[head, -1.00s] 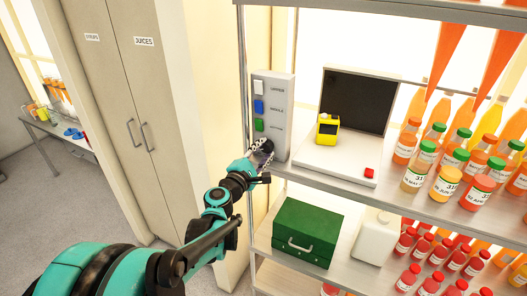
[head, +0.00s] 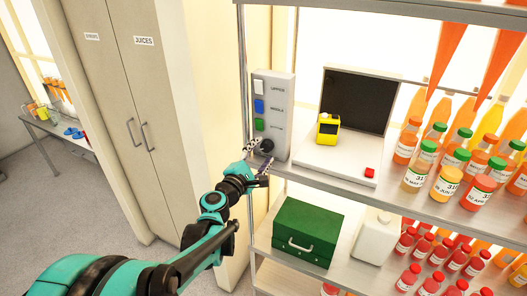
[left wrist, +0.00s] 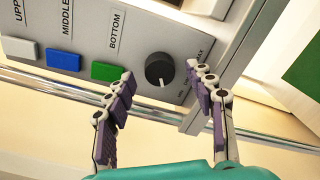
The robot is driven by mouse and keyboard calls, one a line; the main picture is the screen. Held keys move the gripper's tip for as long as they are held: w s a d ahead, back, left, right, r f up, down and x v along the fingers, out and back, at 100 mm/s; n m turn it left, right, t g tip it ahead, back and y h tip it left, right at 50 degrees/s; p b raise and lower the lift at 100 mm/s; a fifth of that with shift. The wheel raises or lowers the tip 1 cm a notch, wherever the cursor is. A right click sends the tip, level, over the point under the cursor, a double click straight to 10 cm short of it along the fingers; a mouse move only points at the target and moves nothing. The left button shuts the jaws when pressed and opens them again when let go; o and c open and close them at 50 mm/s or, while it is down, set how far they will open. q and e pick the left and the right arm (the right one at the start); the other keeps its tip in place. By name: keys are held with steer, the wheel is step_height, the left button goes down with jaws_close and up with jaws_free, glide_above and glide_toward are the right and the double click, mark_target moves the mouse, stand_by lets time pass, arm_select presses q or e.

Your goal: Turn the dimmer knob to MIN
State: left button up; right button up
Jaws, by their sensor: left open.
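The dimmer knob (left wrist: 159,69) is a round black knob with a white pointer line, on the grey control panel (left wrist: 130,14). In the left wrist view its pointer faces down toward the panel's lower edge. Part of the lettering beside it, ending in "AX", shows; the MIN mark is too small to read. The knob also shows in the head view (head: 267,145), low on the panel. My left gripper (left wrist: 164,80) is open and empty, one finger on each side of the knob, apart from it and nearer the camera. My right gripper is not in view.
White, blue (left wrist: 63,60) and green (left wrist: 107,72) buttons sit in a row beside the knob. A metal shelf post (head: 243,85) stands left of the panel. A yellow device (head: 327,130), several juice bottles and a green box (head: 307,232) stand on the shelves.

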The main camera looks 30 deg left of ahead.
arm_select(q)
steer(key=s, duration=1)
steer(key=shift+s, duration=0.3)
steer(key=shift+d, duration=0.1)
steer(key=s+d+f+m+g+h+b, duration=0.1)
steer(key=s+d+f+m+g+h, duration=0.15)
steer(key=d+f+m, duration=0.45)
steer(key=s+d+f+m+g+h+b, duration=0.1)
steer(key=s+d+f+m+g, duration=0.25)
steer(key=d+m, duration=0.45)
steer(key=s+a+f+m+g+y+b, duration=0.1)
steer(key=s+f+m+g+y, duration=0.2)
steer(key=s+f+m+g, duration=0.2)
steer(key=s+f+m, duration=0.2)
steer(key=s+m, duration=0.1)
steer(key=m, duration=0.1)
steer(key=shift+s+y, duration=0.1)
steer(key=shift+y, duration=0.15)
